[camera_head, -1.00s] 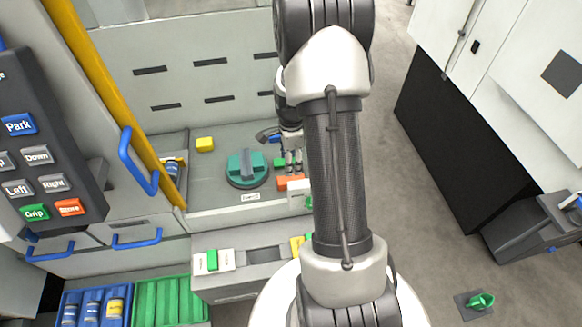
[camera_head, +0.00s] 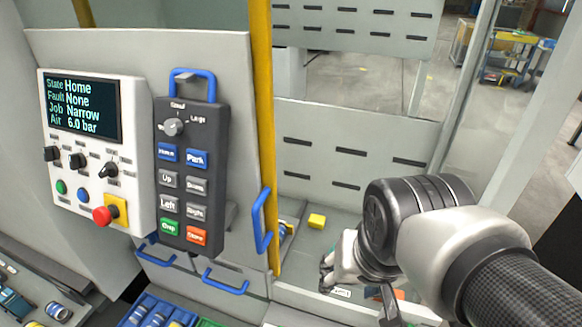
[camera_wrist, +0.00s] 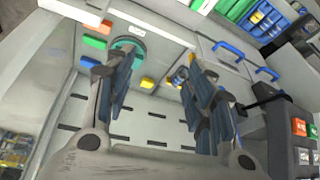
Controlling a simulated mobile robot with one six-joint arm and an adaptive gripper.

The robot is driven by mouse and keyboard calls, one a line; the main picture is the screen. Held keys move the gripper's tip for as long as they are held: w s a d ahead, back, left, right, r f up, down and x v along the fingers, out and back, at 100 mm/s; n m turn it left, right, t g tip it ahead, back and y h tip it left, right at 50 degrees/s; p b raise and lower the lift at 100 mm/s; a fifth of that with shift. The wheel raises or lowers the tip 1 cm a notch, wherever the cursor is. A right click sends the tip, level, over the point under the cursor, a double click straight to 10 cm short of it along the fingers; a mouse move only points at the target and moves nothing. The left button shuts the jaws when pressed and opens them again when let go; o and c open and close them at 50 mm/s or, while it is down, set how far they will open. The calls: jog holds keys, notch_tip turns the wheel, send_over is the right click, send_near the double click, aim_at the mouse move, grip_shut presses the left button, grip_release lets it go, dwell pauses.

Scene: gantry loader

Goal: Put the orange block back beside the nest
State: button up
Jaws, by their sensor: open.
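The round teal nest (camera_wrist: 138,50) is beside this row, partly covered by one finger. In the head view only a sliver of the orange block (camera_head: 400,294) shows past my arm, and the nest is mostly hidden. My gripper (camera_wrist: 160,66) is open, with nothing between its fingers, and stands off from the blocks. Its dark fingers also show in the head view (camera_head: 327,275).
A yellow block (camera_head: 317,221) lies at the back of the deck. A yellow post (camera_head: 262,130) and blue door handle (camera_head: 262,222) stand left of the deck. The control panel (camera_head: 85,105) reads Home, fault None, job Narrow. A button pendant (camera_head: 188,170) hangs beside it.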

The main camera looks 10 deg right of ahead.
jog(key=s+n, duration=0.1)
jog(key=s+a+n, duration=0.2)
jog(key=s, duration=0.1)
jog(key=shift+r+n+t, duration=0.15)
jog(key=shift+n+t, duration=0.15)
jog(key=shift+w, duration=0.1)
